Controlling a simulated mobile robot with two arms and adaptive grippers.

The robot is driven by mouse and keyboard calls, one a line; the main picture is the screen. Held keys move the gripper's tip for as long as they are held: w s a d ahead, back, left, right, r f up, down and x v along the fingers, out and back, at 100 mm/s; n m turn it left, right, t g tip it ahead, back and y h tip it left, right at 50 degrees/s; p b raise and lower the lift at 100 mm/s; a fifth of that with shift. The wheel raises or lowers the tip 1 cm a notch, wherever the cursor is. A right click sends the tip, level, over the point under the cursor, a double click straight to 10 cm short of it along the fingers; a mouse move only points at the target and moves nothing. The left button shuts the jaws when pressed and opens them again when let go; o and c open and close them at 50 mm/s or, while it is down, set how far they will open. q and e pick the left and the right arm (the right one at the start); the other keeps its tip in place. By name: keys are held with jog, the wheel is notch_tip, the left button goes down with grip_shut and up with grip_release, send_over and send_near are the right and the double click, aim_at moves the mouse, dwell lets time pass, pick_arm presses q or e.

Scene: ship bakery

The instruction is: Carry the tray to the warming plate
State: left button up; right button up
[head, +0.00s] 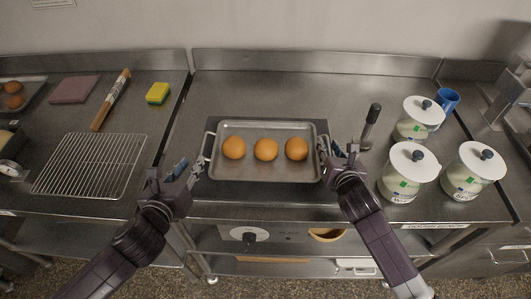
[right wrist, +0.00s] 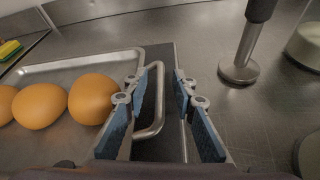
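The grey metal tray (head: 265,177) holds three round brown buns (head: 266,149) in a row. It lies over a dark flat slab (head: 265,191) on the middle counter; I cannot tell whether this slab is the warming plate. The tray has a wire handle at each end. My left gripper (head: 188,169) looks open, just left of and nearer than the left handle (head: 207,146), with no visible grip on it. My right gripper (head: 335,151) is at the right handle. In the right wrist view its fingers (right wrist: 158,105) are apart, with the handle (right wrist: 154,125) between them.
A tool with a dark upright handle (head: 371,122) stands right of the tray. Several white-lidded canisters (head: 408,162) and a blue mug (head: 448,100) stand farther right. On the left counter are a wire rack (head: 90,165), rolling pin (head: 111,99) and sponge (head: 158,93). The counter behind the tray is clear.

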pick_arm(q)
jog(key=shift+v, duration=0.85)
jog(key=shift+s, duration=0.15)
pick_arm(e)
jog(key=shift+s, duration=0.15)
jog(key=v, duration=1.1)
jog(key=shift+s+r, duration=0.2)
jog(key=shift+s, duration=0.15)
jog(key=shift+f, duration=0.1)
